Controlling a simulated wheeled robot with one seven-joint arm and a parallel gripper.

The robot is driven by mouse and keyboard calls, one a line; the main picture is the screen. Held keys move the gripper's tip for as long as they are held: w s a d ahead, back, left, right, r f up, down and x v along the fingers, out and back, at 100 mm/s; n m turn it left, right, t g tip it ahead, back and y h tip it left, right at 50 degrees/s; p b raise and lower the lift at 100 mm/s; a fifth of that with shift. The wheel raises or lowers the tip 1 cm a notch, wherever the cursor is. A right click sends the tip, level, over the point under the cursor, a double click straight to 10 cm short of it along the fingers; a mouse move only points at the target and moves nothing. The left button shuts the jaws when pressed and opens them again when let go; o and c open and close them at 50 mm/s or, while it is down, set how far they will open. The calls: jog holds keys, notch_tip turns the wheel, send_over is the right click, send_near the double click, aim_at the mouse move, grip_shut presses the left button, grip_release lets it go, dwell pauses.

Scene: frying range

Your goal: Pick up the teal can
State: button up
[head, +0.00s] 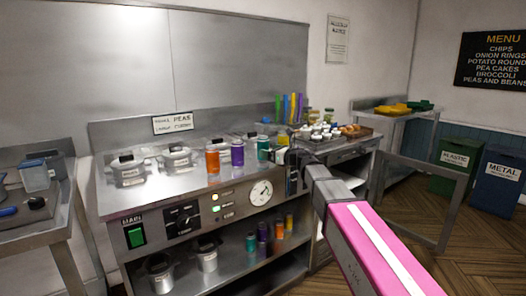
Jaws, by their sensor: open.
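A teal can (263,149) stands upright on the steel counter, at the right end of a short row with an orange can (212,162) and a purple can (237,154). Another teal-looking can (251,242) stands on the lower shelf. My gripper (277,154) is small in the head view, just right of the counter's teal can. It is open, with its fingers toward that can. I cannot tell whether they touch it or reach around it. My arm hides part of the counter behind.
Lidded pots (128,170) stand on the counter's left. A tray of small jars and brown food (338,133) lies behind my arm. Several upright coloured items (290,108) stand at the back. Below are purple (263,232) and orange cans (289,222). The counter front is clear.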

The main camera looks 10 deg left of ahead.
jog(key=x, duration=0.4)
jog(key=shift+a, duration=0.15)
jog(key=c, duration=1.2)
jog(key=shift+r, duration=0.1)
